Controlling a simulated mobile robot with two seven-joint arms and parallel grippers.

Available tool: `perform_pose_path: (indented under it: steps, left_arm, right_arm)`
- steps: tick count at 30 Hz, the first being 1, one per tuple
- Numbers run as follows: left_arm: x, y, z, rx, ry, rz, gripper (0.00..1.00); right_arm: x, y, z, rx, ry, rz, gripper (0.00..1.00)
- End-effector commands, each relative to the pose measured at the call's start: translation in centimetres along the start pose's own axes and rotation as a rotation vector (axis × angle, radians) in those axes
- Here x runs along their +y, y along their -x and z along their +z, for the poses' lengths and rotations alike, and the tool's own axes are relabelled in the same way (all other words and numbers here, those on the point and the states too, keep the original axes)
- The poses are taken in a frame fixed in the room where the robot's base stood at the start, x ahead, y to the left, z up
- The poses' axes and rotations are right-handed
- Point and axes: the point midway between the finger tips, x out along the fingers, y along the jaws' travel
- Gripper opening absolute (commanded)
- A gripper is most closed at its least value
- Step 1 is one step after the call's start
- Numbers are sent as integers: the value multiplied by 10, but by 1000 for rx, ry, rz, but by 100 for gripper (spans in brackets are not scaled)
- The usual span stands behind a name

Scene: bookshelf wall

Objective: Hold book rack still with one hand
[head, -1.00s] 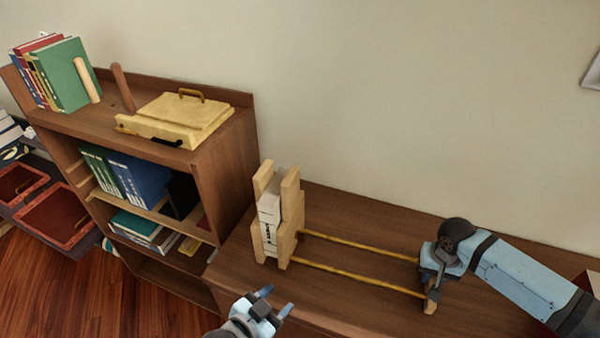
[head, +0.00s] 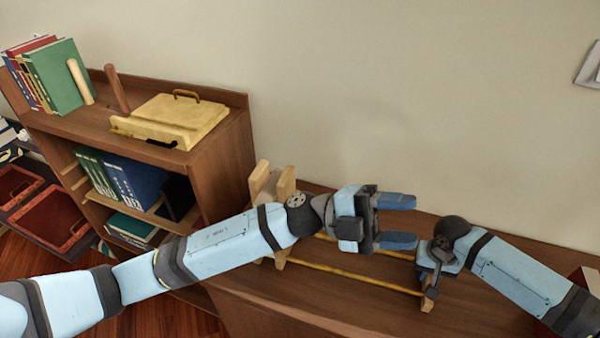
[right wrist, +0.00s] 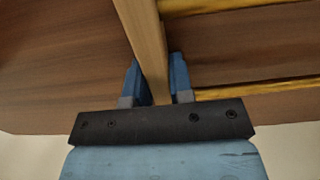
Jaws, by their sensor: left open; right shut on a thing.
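The book rack (head: 350,271) stands on the low wooden cabinet. It has yellow rails and pale wooden end pieces, and its left end is partly hidden by my left arm. My right gripper (head: 430,280) is at the rack's right end. In the right wrist view, the blue fingers (right wrist: 157,85) are shut on the rack's wooden end piece (right wrist: 146,45), one finger on each side. My left gripper (head: 398,220) is open and empty above the rack, pointing right toward my right wrist.
The low cabinet top (head: 270,305) is bare in front of the rack. A taller bookshelf (head: 215,150) stands left, with a yellow box (head: 180,115) and upright books (head: 55,75) on top. A plain wall is behind.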

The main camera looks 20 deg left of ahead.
Motion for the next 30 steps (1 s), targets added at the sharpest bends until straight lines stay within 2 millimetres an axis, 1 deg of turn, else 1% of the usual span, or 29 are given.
perform_pose_path:
  steps: [2,4,8,11,14,17,20,23,24,27,30]
  left_arm:
    - [0,-5,-5,63,-47,129,51]
    - [3,-5,-8,110,-78,247,51]
    - [8,3,-8,166,-128,479,51]
    - [9,16,-4,182,-161,665,51]
    - [6,35,4,171,-187,854,51]
    - [-3,58,14,133,-207,1042,51]
    - [-18,86,25,68,-222,1228,51]
    - [-40,115,36,-25,-230,1406,51]
    - [-50,127,40,-70,-231,1473,51]
    - [-78,156,47,-186,-228,1619,51]
    - [-104,180,51,-299,-220,1731,51]
  right_arm:
    - [0,0,0,-1,1,0,0]
    - [0,0,0,-1,1,0,0]
    - [0,0,0,-1,1,0,0]
    - [0,0,0,0,1,0,0]
    - [0,0,0,-1,1,0,0]
    - [0,0,0,-1,1,0,0]
    - [0,0,0,0,1,0,0]
    - [0,0,0,0,1,0,0]
    - [0,-1,0,0,1,0,0]
    - [0,-1,0,0,1,0,0]
    - [0,-1,0,0,1,0,0]
